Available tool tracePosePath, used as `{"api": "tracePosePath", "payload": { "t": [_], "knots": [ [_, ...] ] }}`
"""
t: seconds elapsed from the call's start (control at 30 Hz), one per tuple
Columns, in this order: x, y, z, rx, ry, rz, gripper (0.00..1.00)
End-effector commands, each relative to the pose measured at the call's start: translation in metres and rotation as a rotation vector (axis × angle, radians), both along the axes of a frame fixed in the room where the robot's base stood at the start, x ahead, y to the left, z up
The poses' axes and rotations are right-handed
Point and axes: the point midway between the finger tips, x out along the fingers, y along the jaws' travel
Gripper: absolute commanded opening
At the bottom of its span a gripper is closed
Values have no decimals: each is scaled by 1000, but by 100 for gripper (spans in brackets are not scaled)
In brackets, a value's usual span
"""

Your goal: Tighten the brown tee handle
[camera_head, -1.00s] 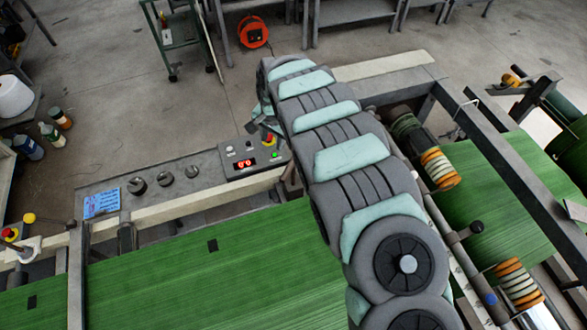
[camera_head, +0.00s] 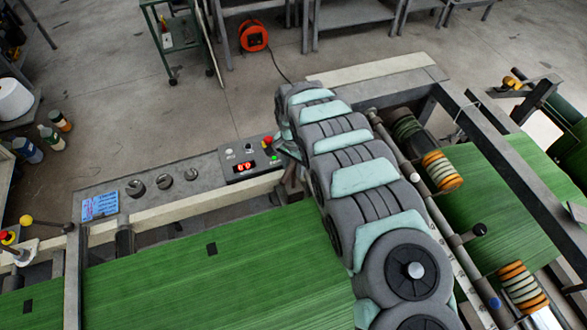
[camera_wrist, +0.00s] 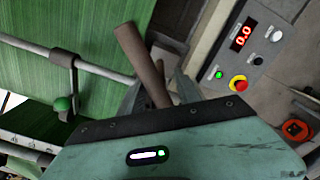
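The brown tee handle (camera_wrist: 142,62) shows in the wrist view as a thick bar, tilted, with its lower end hidden behind my gripper's teal body. My gripper (camera_wrist: 158,92) has grey fingers spread apart, one on each side of the bar. They look open, and I see no clear contact. In the head view, the handle (camera_head: 291,182) shows as a small brown piece by the machine's frame, right of the control box. My gripper (camera_head: 287,150) is just above it there, mostly hidden by my arm.
The control box (camera_head: 252,165) with a red display and red stop button stands close left of my gripper. Green woven web (camera_head: 200,265) runs across the machine. A roller rail and a black-knobbed lever (camera_head: 478,229) lie right of my arm.

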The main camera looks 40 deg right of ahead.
Motion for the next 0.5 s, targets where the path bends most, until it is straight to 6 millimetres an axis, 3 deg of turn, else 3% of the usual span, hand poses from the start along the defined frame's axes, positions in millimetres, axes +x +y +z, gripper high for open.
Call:
{"api": "tracePosePath", "payload": {
  "t": [0.2,0.5],
  "knots": [
    [-1,1,-14,2,1,-1,40],
    [0,0,-16,-1,1,-1,40]
  ]
}}
